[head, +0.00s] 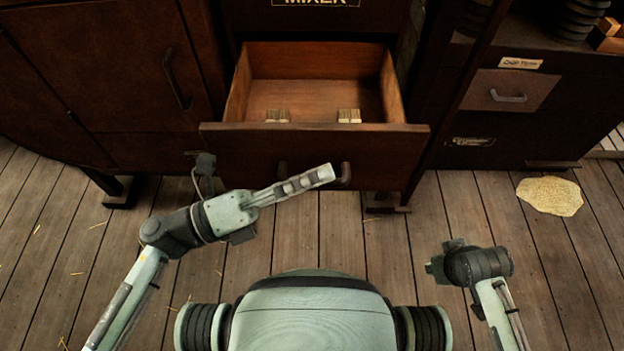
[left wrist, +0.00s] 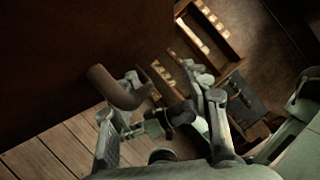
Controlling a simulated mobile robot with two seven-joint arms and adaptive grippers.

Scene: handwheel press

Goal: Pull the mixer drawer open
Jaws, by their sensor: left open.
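The mixer drawer (head: 230,140) stands pulled out of the dark cabinet, its wooden inside showing. Its front bears a dark curved handle (head: 346,174), partly hidden by my left gripper (head: 325,175). In the left wrist view the handle (left wrist: 118,90) is close to the fingers of my left gripper (left wrist: 160,108), by the left finger. The fingers are apart. I cannot tell whether they touch the handle. My right arm is at the right of the head view; its gripper fingers do not show.
Small pale blocks (head: 349,116) lie in the drawer. A cabinet door with a handle (head: 176,80) is at left. A smaller drawer (head: 510,90) and a flat tan piece (head: 549,195) on the floor are at right. The plank floor (head: 390,245) before the drawer is mostly clear.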

